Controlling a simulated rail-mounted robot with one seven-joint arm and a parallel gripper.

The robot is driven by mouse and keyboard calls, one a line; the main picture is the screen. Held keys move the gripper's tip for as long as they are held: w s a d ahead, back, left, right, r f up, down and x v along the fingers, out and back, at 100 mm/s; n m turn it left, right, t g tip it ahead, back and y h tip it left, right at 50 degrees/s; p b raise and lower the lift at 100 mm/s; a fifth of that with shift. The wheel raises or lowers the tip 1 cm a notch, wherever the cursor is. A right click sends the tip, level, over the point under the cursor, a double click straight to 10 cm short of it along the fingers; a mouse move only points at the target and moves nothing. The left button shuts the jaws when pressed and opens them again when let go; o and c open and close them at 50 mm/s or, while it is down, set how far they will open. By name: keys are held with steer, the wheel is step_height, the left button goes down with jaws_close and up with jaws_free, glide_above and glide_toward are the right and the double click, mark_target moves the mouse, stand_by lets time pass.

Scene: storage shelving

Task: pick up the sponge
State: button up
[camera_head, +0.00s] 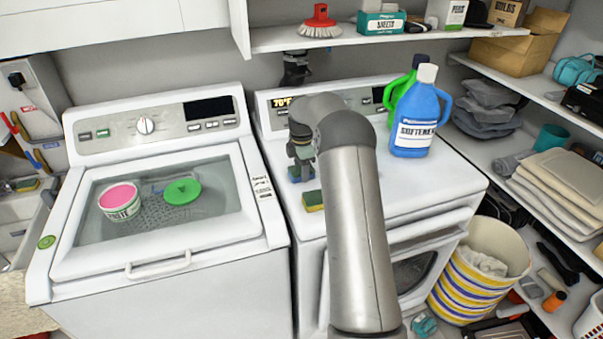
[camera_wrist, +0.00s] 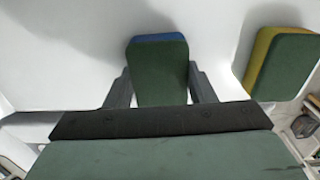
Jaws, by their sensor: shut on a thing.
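My gripper (camera_head: 301,170) is over the white top of the right-hand machine (camera_head: 445,180), pointing down. In the wrist view, my gripper (camera_wrist: 161,84) has a finger on each side of a sponge (camera_wrist: 158,72) with a dark green face and a blue edge, and is shut on it. In the head view only small blue bits of this sponge show at the fingertips. I cannot tell whether it touches the machine top. A second sponge, yellow and green (camera_head: 313,201), lies on the machine top close by; it also shows right of my gripper in the wrist view (camera_wrist: 280,62).
A blue softener bottle (camera_head: 417,115) and a green bottle (camera_head: 395,98) stand further right on the machine top. The left machine (camera_head: 265,215) carries a pink-topped tub (camera_head: 120,197) and a green lid (camera_head: 182,191). A shelf (camera_head: 290,40) hangs above; a striped basket (camera_head: 465,285) stands right.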

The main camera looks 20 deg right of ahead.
steer(key=shift+r, duration=0.5)
step_height(320, 180, up, 2)
steer(key=shift+a+r+b, duration=0.1)
steer(key=shift+r+b, duration=0.15)
steer(key=shift+b, duration=0.25)
steer(key=s+a+r+b, duration=0.5)
steer(key=s+a+r, duration=0.3)
steer(key=s, duration=0.3)
steer(key=shift+r, duration=0.75)
steer(key=shift+o, duration=0.2)
steer(key=shift+a, duration=0.2)
